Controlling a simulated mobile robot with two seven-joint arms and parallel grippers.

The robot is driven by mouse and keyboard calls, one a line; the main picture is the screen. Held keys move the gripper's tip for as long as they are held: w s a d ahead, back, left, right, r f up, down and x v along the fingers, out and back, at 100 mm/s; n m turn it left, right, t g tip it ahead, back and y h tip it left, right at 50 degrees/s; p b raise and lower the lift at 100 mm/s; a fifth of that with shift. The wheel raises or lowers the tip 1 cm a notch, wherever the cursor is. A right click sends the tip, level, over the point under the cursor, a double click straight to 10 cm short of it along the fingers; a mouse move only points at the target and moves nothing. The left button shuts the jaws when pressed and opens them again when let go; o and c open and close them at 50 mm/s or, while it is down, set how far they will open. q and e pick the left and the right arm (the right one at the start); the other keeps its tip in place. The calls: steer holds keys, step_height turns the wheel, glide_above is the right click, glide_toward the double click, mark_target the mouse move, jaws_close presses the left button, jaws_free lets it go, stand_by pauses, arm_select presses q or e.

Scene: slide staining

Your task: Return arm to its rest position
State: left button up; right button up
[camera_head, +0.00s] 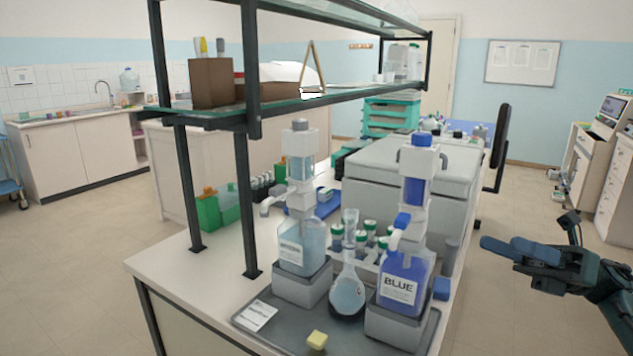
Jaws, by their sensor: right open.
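My right gripper (507,246) is in the right part of the head view, its arm coming in from the lower right. It is open, with nothing seen between its fingers. It is out over the floor, to the right of the lab bench (185,290) and apart from the bottle labelled BLUE (402,275). My left gripper and arm are not in view.
On the bench's front end a grey tray (262,342) bears two dispenser bottles, a round flask (348,292) and a small yellow block (317,340). A glass shelf (350,92) on dark posts stands above. A monitor (497,147) is behind the gripper. Open floor (520,200) lies right.

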steer(key=w+d+r+m+t+h, duration=0.2)
steer(key=w+d+m+t+h, duration=0.45)
steer(key=m+t, duration=0.55)
steer(key=w+d+r+m+t+h, duration=0.2)
steer(key=w+d+m+t+h, duration=0.4)
steer(key=m+t, duration=0.6)
steer(key=w+d+f+m+g+h, duration=0.5)
steer(key=d+f+m+g+h, duration=0.4)
steer(key=m+h, duration=0.8)
steer(key=s+a+f+g+y, duration=0.1)
steer(key=s+a+f+y, duration=0.3)
steer(key=s+a+f, duration=0.55)
steer(key=s+a+f+g+y, duration=0.1)
steer(key=s+a+f+y, duration=0.35)
steer(key=a+f, duration=1)
arm_select(q)
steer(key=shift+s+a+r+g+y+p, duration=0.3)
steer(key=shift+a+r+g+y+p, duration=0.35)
steer(key=shift+p, duration=2.15)
arm_select(e)
steer(key=s+a+f+m+g+y, duration=0.1)
steer(key=s+a, duration=0.4)
steer(key=s, duration=0.6)
steer(key=s+a+f+m+g+y, duration=0.1)
steer(key=s+a+f+m+g, duration=0.1)
steer(key=s+a, duration=0.4)
steer(key=shift+s+a+f+g, duration=0.3)
steer(key=shift+s+f, duration=0.6)
steer(key=shift+s, duration=1.6)
